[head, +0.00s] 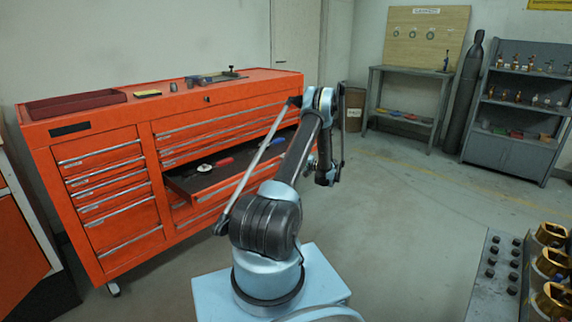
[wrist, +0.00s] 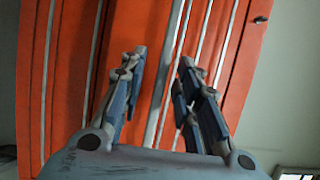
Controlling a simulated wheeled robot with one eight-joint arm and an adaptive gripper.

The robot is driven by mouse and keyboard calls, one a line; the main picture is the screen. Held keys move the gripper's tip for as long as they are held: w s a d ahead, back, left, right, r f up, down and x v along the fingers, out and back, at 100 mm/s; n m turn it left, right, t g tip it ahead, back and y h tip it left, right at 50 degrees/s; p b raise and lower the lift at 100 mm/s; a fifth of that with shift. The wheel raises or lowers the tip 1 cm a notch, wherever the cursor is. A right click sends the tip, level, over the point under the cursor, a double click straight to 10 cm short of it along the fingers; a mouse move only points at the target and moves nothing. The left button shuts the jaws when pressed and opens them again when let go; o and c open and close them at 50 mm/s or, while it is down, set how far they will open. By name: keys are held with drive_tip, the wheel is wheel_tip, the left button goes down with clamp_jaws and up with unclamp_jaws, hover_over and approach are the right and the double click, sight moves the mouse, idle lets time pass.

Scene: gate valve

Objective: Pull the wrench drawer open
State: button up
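A red tool cabinet (head: 110,185) stands at the left in the head view, with several drawers that have long silver handles. One wide drawer (head: 205,190) in its right column stands pulled out, with a few tools in it; I cannot tell if they are wrenches. In the wrist view, my gripper (wrist: 159,62) is open and faces the red drawer fronts. A silver handle bar (wrist: 165,85) runs between its two fingers in the picture; I cannot tell if they touch it. In the head view the fingers are not clear, and my arm hides part of the cabinet's right side.
A red tray (head: 75,103) and small tools lie on the cabinet top. A grey workbench (head: 410,118), a dark gas cylinder (head: 462,100) and a grey shelf unit (head: 520,100) stand at the back. Brass fittings (head: 552,262) sit at the front right. The middle floor is clear.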

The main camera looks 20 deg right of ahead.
drive_tip(key=v, duration=1.2)
idle(0.3)
